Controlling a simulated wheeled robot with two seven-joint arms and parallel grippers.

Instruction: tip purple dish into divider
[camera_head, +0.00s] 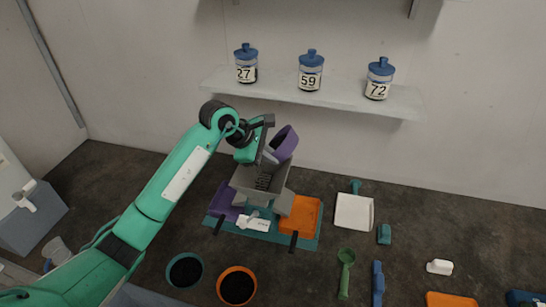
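The purple dish (284,142) is in the air above the grey divider (278,184), steeply tilted. My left gripper (268,150) is beside the dish's left side and appears shut on it; the finger contact is partly hidden. The divider is a hopper with dark slots or material visible at its bottom. A purple tray (226,203) stands at its left and an orange tray (304,216) at its right. I cannot tell whether anything is left in the dish. My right gripper is not in view.
A teal base (266,237) lies under the divider, with a white label in front. Two bowls of dark material, teal (185,270) and orange (237,287), stand nearer. A white square pan (354,211) and green scoop (346,258) lie right. Numbered jars stand on the wall shelf (340,97).

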